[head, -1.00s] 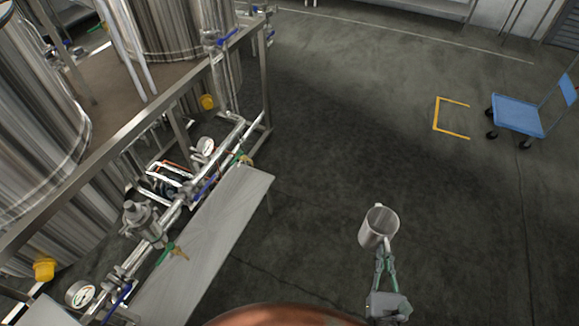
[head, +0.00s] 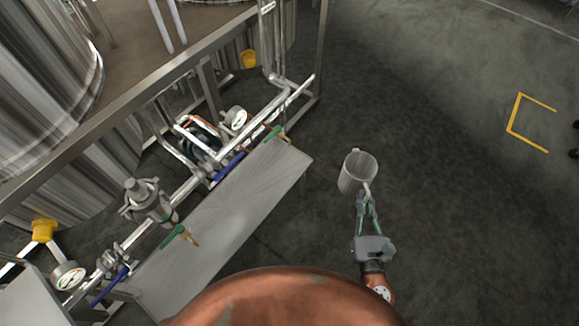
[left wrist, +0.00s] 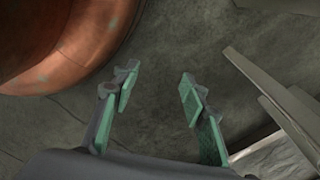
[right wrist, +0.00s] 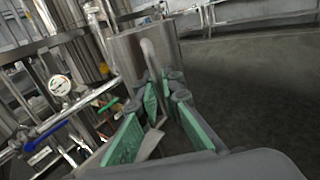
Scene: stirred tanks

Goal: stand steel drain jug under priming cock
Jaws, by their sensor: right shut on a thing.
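The steel drain jug (head: 356,173) is a shiny open cylinder, held upright above the floor to the right of the pipework; it also shows in the right wrist view (right wrist: 125,57). My right gripper (head: 366,198) is shut on its handle; the fingers also show in the right wrist view (right wrist: 164,88). Two small brass cocks with green handles sit on the pipe run: a near one (head: 188,237) and a far one (head: 280,133). I cannot tell which is the priming cock. My left gripper (left wrist: 156,82) is open and empty in the left wrist view.
A bare steel shelf (head: 235,212) runs below the pipes and both cocks, apart from the jug. The dark floor to the right is clear, with yellow corner marking (head: 513,122).

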